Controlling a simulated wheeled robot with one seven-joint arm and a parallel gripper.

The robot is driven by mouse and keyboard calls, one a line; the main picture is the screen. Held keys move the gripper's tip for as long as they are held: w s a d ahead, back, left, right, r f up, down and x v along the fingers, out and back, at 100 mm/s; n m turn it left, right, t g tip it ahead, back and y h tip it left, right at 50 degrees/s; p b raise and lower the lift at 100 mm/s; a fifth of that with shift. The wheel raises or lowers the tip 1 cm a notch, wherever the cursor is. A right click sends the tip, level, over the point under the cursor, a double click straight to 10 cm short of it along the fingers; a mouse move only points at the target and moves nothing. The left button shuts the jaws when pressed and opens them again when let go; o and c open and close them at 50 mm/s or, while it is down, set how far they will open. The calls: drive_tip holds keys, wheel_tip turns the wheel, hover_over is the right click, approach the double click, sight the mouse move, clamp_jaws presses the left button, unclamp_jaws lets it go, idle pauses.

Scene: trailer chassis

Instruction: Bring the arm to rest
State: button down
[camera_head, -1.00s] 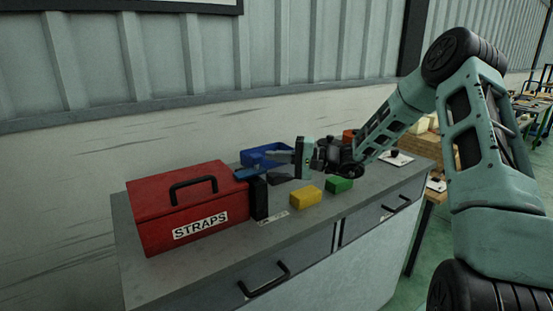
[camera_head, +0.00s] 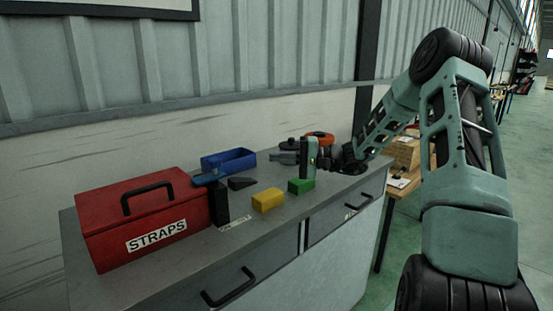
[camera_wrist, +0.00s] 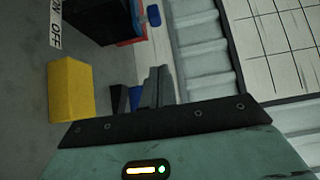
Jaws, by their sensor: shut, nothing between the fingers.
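My gripper (camera_head: 287,152) is shut with nothing in it, above the grey bench top (camera_head: 237,243). My arm (camera_head: 380,125) reaches in from the right, bent, and its wrist is over the right part of the bench. In the head view the gripper fingers point left, above and behind the green block (camera_head: 300,186). In the wrist view the shut fingers (camera_wrist: 158,86) stand in the lower middle, to the right of the yellow block (camera_wrist: 71,90).
A red STRAPS box (camera_head: 150,211) stands at the bench's left. A blue bin (camera_head: 229,161), a yellow block (camera_head: 267,200) and an orange item (camera_head: 320,138) are also on the bench. The wall is close behind. Open floor lies at the right.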

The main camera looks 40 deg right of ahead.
idle(0.3)
drive_tip(key=s+a+f+n+g+h, duration=0.1)
drive_tip(key=s+a+n+g, duration=0.4)
drive_tip(key=a, duration=0.7)
drive_tip(key=s+a+f+n+g, duration=0.1)
drive_tip(key=s+a+g, duration=0.45)
drive_tip(key=a, duration=0.75)
drive_tip(key=s+a+f+n+g+h+p, duration=0.1)
drive_tip(key=s+a+n+h, duration=0.3)
drive_tip(key=s, duration=0.7)
drive_tip(key=s+a+f+n+h+p, duration=0.1)
drive_tip(key=s+a+n+h, duration=0.4)
drive_tip(key=s, duration=0.6)
drive_tip(key=shift+a+n+g+h, duration=0.3)
drive_tip(key=shift+n+h, duration=0.3)
drive_tip(key=shift+h, duration=0.7)
